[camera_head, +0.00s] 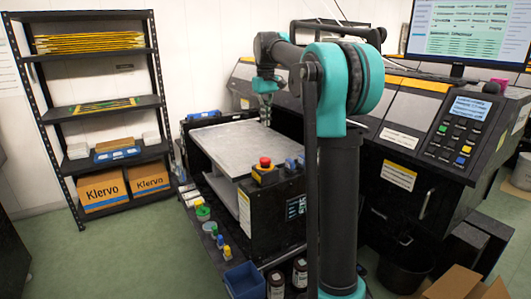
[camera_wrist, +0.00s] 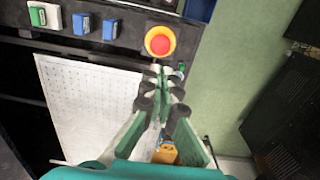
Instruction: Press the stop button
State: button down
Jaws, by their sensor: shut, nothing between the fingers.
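The stop button is a red mushroom button (camera_head: 265,161) on a yellow base, on top of the black front corner panel of the printer bed unit. In the wrist view the red button (camera_wrist: 160,41) shows in full with its yellow collar, just beyond my fingertips. My gripper (camera_head: 266,122) points down over the grey bed, above and behind the button in the head view. In the wrist view my gripper (camera_wrist: 160,69) has its fingers together, with nothing between them. A gap shows between the fingertips and the button; its depth is hard to tell.
Blue buttons (camera_wrist: 110,29) and a white-green one (camera_wrist: 45,15) sit beside the stop button. The grey bed plate (camera_head: 228,142) lies behind it. Small ink bottles (camera_head: 203,213) and a blue bin (camera_head: 244,281) stand in front. A shelf (camera_head: 105,103) stands left, with green floor between.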

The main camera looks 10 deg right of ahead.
aim_at(266, 159)
notch_tip(266, 159, down, 13)
jog(key=shift+f, duration=0.15)
dwell(0.5)
jog(key=shift+f, duration=0.75)
jog(key=shift+s+f, duration=0.2)
jog(key=shift+f, duration=0.1)
notch_tip(266, 159, up, 15)
jog(key=shift+f, duration=0.15)
